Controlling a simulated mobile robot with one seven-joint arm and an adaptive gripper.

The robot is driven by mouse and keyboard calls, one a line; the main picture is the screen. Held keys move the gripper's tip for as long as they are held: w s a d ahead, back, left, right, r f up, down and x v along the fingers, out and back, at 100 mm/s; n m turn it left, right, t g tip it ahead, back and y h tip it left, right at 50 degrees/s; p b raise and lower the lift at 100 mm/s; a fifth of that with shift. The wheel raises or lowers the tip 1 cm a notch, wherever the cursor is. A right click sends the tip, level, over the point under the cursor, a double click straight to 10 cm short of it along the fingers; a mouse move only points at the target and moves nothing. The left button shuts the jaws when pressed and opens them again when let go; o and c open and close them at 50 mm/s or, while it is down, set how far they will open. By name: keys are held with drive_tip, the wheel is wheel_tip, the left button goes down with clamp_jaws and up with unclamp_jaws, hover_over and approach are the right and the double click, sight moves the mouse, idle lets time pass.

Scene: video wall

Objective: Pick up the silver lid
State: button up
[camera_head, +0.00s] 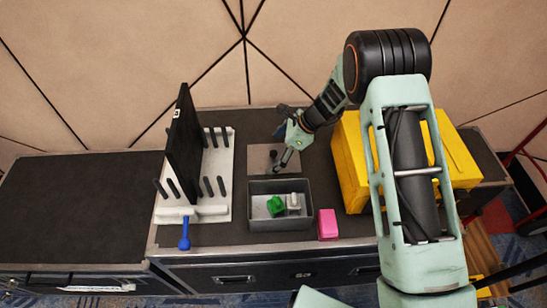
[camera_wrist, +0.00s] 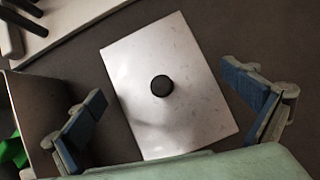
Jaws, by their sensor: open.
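The silver lid (camera_wrist: 150,55) is a flat, rectangular metal plate with a round black knob (camera_wrist: 160,86) at its middle. It lies flat on the dark case top behind the grey box. In the head view the lid (camera_head: 260,153) is partly covered by my gripper (camera_head: 281,152), which hangs over its right part. In the wrist view my gripper (camera_wrist: 165,85) is open and empty, with one blue-padded finger on each side of the lid and the knob between them.
The open grey box (camera_head: 255,224) in front of the lid holds a green block (camera_head: 275,206) and a whitish block (camera_head: 293,203). A white pegged rack (camera_head: 218,160) with a black panel stands left. A yellow case (camera_head: 349,160) stands right. A pink block (camera_head: 327,224) is at the front.

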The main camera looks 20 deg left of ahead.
drive_tip(key=c, duration=1.8)
drive_tip(key=shift+s+d+f, duration=0.1)
clamp_jaws()
